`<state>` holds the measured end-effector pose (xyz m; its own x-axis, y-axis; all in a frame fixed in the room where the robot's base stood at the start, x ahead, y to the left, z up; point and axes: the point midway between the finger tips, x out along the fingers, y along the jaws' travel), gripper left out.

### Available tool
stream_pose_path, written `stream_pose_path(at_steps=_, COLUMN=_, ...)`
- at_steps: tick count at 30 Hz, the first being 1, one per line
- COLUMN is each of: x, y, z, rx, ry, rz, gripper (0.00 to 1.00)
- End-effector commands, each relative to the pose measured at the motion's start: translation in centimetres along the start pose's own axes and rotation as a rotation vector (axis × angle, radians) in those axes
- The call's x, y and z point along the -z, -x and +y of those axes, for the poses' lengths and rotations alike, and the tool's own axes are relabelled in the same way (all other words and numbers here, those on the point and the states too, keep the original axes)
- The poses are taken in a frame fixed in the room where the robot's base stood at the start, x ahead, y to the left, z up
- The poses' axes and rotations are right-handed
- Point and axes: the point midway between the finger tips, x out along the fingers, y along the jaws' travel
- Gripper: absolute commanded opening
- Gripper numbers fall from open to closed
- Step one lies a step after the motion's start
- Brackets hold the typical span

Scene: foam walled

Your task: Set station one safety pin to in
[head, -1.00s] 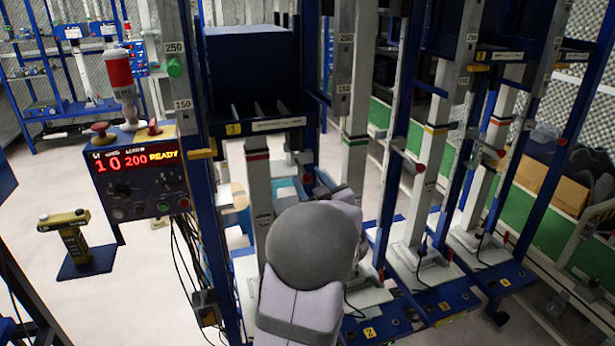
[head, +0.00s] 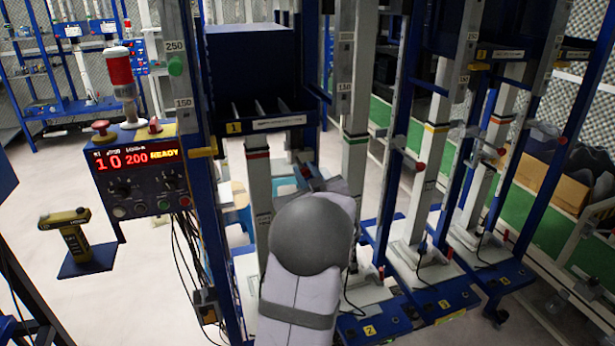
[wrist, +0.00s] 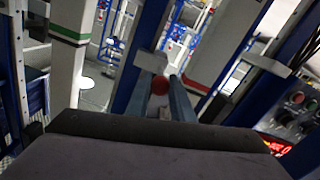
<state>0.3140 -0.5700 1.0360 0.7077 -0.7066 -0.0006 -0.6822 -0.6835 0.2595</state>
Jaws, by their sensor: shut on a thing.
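The safety pin's round red knob (wrist: 160,85) sits between the two blue-grey fingers of my gripper (wrist: 162,80) in the wrist view. My gripper is shut on it. The pin's shaft and hole are hidden, so I cannot tell how far in it sits. In the head view my arm's rounded wrist covers most of the gripper, in front of station one.
A control box (head: 140,175) with a red display reading "10 200 READY" stands at left, with a red beacon (head: 117,68) above. Other posts with red knobs (head: 420,166) stand close on the right. Cables hang below the control box. Open floor lies at left.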

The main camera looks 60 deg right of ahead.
Motion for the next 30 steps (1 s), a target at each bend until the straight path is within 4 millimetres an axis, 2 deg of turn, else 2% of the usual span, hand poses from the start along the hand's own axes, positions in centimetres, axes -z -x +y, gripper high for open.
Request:
stream_pose_path(at_steps=1, x=0.0, y=-0.8, z=-0.1, rx=0.001, ry=0.001, rz=0.001, gripper=0.00)
stream_pose_path(at_steps=5, x=0.0, y=-2.0, z=0.0, rx=-0.001, ry=0.000, rz=0.001, gripper=0.00)
stream_pose_path(at_steps=14, x=0.2, y=-2.2, z=0.0, rx=-0.002, ry=0.000, rz=0.003, gripper=0.00)
stream_pose_path(at_steps=15, x=0.2, y=-2.2, z=0.0, rx=-0.002, ry=0.000, rz=0.003, gripper=0.28)
stream_pose_path(at_steps=17, x=0.2, y=-2.2, z=0.0, rx=-0.002, ry=0.000, rz=0.003, gripper=0.40)
stream_pose_path(at_steps=26, x=0.1, y=-2.1, z=0.0, rx=-0.001, ry=0.000, rz=0.001, gripper=0.40)
stream_pose_path(at_steps=30, x=0.0, y=-1.4, z=0.0, rx=-0.002, ry=0.001, rz=0.002, gripper=0.40)
